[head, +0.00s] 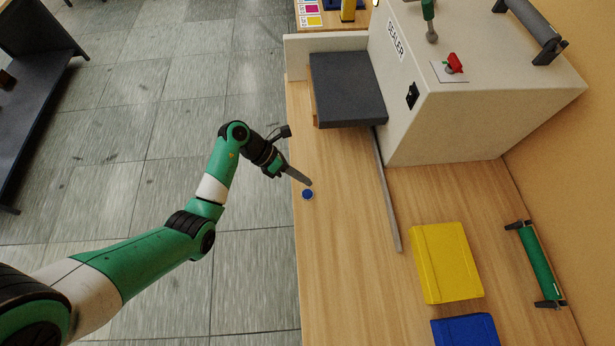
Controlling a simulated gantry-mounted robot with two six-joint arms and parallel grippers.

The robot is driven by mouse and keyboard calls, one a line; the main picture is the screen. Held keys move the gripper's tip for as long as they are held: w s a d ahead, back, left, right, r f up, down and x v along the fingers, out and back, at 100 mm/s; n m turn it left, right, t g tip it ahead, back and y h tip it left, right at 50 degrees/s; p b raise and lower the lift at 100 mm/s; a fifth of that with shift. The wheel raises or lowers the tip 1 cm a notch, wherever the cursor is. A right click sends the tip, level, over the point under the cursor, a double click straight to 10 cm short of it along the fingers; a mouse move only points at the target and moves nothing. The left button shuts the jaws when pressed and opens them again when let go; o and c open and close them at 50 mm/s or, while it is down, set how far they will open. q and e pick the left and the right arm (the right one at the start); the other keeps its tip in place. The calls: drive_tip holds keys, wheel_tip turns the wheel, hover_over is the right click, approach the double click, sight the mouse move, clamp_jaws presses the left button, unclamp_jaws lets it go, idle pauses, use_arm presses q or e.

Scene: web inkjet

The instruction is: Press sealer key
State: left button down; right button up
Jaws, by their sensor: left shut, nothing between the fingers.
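The white sealer (475,110), labelled "SEALER", stands at the back of the wooden table. A red key-like knob (454,63) sits on a pale plate on its top. A black switch (412,96) is on its front face. I cannot tell which of these is the sealer key. My left gripper (309,184) is shut and empty at the table's left edge. Its tips are just above a small round blue piece (307,194) in the picture; I cannot tell whether they touch. My right gripper is out of view.
A dark pad (346,88) and a long grey bar (388,190) are beside the sealer. A yellow case (446,262), a blue case (465,331) and a green roller (537,264) lie at the right. A green-handled lever (430,20) stands on the sealer. The table's near-left strip is mostly clear.

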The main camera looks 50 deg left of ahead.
sight(303, 194)
use_arm(q)
wheel_tip(303, 194, down, 6)
drive_tip(key=b, duration=0.5)
drive_tip(key=shift+f, duration=0.15)
drive_tip(key=shift+f+b, duration=0.3)
drive_tip(key=shift+f, duration=0.05)
idle(1.3)
drive_tip(key=shift+f, duration=0.4)
drive_tip(key=shift+f+b, duration=0.4)
drive_tip(key=shift+f, duration=0.05)
idle(0.5)
drive_tip(key=shift+r+p, duration=0.85)
drive_tip(key=shift+p, duration=0.15)
drive_tip(key=shift+r, duration=0.1)
